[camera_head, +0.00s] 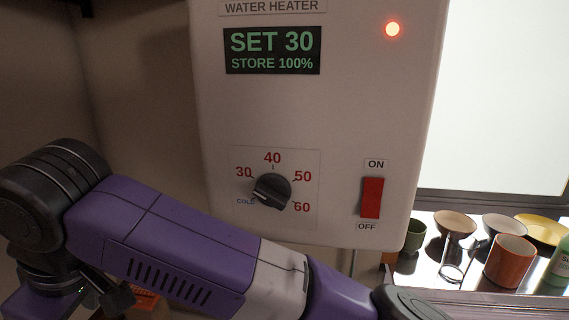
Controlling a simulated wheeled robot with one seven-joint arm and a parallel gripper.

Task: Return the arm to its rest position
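My purple, grey and black arm crosses the lower left of the head view, from the left edge to the bottom middle. Its end runs out of the picture at the bottom, and my gripper is not visible. Behind the arm is a white water heater (330,120). Its display (275,50) reads SET 30 and STORE 100%. A black dial (271,191) sits below, with marks from COLD to 60. A red switch (371,197) sits between ON and OFF labels. A red-orange lamp (392,29) glows at the top right.
At the right, a surface under a bright window (500,90) holds a green cup (415,236), several bowls, an orange mug (510,261), a clear glass (458,262) and a pale green bottle (560,262). An orange object (146,298) shows partly behind my arm.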

